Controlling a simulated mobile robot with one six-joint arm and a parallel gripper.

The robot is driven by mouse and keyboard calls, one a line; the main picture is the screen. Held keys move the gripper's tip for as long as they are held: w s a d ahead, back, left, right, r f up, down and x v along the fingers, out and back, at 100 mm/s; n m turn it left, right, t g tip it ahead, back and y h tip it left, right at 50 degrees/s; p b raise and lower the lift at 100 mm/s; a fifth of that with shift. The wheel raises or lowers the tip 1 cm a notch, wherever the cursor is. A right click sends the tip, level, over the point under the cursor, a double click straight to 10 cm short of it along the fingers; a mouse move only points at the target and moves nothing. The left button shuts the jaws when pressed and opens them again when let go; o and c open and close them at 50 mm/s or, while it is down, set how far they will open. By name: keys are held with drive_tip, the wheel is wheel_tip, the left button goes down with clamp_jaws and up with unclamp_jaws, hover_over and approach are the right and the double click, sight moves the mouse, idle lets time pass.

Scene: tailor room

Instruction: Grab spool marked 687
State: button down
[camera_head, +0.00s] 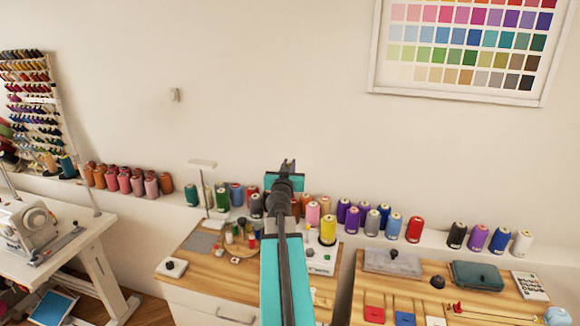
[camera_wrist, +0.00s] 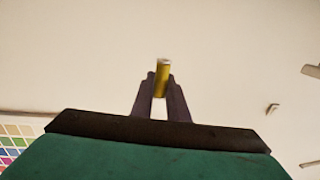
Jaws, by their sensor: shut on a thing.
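My gripper (camera_head: 287,166) is raised in front of the bare wall, above the row of thread spools, in the head view. In the wrist view my gripper (camera_wrist: 161,84) is shut on a small yellow-gold spool (camera_wrist: 163,72), which sticks up between the two fingertips. The wall is behind it. No number can be read on the held spool. In the head view the held spool cannot be made out behind the gripper.
Many coloured spools, such as a red spool (camera_head: 414,229), line a white ledge along the wall. A larger yellow spool (camera_head: 328,230) stands above the middle table (camera_head: 205,269). A sewing machine (camera_head: 30,226) is at left. A colour chart (camera_head: 460,45) hangs at upper right.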

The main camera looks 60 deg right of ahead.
drive_tip(key=shift+r, duration=0.35)
idle(0.4)
